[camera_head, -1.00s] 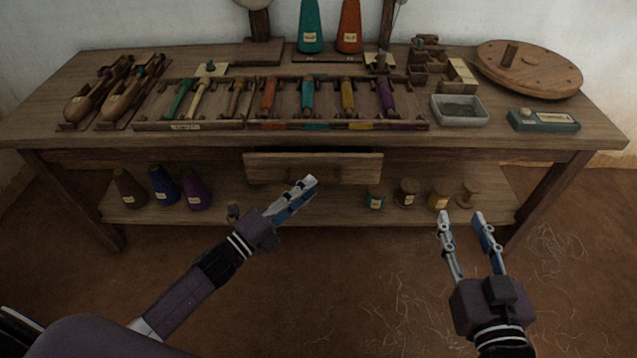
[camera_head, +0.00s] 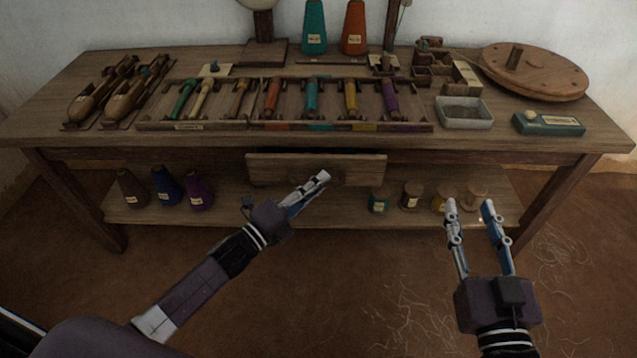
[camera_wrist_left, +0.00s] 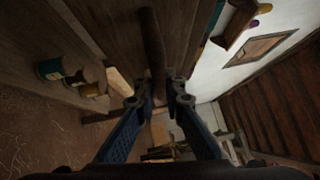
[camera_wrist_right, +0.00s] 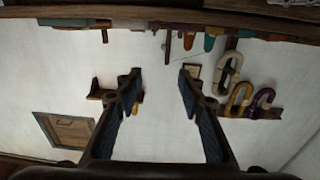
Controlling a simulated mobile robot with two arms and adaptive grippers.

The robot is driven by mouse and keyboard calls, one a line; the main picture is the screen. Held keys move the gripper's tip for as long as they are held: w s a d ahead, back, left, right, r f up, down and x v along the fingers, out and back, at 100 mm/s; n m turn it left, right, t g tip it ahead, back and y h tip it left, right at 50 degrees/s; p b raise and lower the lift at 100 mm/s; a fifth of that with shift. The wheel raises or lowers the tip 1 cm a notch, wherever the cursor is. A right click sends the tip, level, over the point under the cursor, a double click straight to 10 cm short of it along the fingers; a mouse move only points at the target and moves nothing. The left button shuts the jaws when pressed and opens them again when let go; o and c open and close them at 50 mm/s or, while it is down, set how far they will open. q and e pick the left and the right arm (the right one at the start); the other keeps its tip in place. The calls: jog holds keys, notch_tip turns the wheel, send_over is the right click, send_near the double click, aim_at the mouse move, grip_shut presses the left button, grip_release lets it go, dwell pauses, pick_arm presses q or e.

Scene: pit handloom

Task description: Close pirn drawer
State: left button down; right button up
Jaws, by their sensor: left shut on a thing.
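The pirn drawer (camera_head: 275,169) is a wooden drawer under the middle of the table, and its front stands forward of the table's apron, so it is partly open. My left gripper (camera_head: 322,179) is in front of the drawer, right of its middle. In the left wrist view a dark bar, the drawer handle (camera_wrist_left: 152,45), runs between the fingertips of my left gripper (camera_wrist_left: 160,98), which is shut on it. My right gripper (camera_head: 468,206) is open and empty in front of the lower shelf; its parted fingers also show in the right wrist view (camera_wrist_right: 158,80).
The table (camera_head: 75,120) carries a rack of coloured pirns (camera_head: 200,126), shuttles (camera_head: 127,95), a grey tray (camera_head: 464,123) and a round wooden disc (camera_head: 550,80). Cones (camera_head: 166,188) and spools (camera_head: 411,195) stand on the lower shelf. The floor in front is clear apart from loose thread.

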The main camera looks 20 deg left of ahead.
aim_at(316, 173)
pick_arm(q)
jog(key=shift+w, duration=0.1)
